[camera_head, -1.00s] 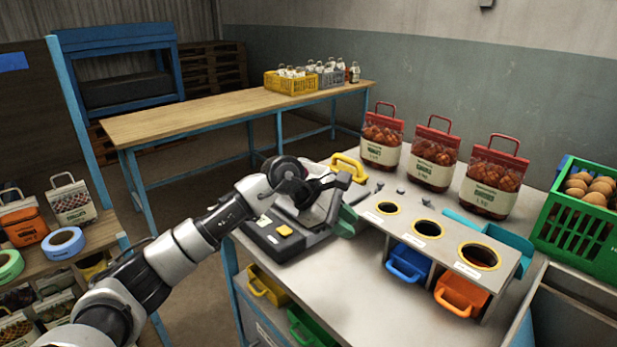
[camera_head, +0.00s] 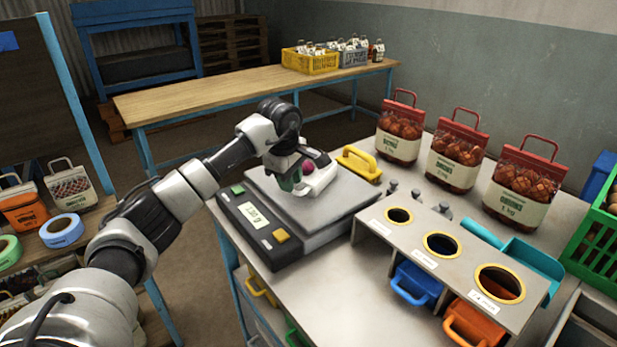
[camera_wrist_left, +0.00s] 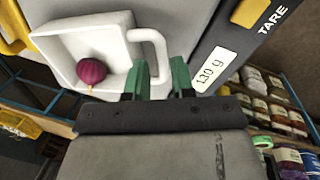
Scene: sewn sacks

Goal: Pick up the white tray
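The white tray (camera_wrist_left: 65,62) lies on the plate of the scale (camera_head: 325,215), with a dark red onion (camera_wrist_left: 91,71) in it. In the head view the tray (camera_head: 322,184) is partly hidden behind my left gripper (camera_head: 288,182). In the left wrist view my left gripper (camera_wrist_left: 161,80) has its green fingers apart, on either side of the tray's looped white handle (camera_wrist_left: 160,52). A gap seems to show beside the handle, so the fingers do not look closed on it. My right gripper is not in view.
A yellow-handled tool (camera_head: 358,163) lies behind the scale. A stand with round holes (camera_head: 440,248) and coloured scoops is to its right. Several red-topped sacks (camera_head: 455,155) stand at the back of the table. A green crate (camera_head: 598,238) is at the right edge.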

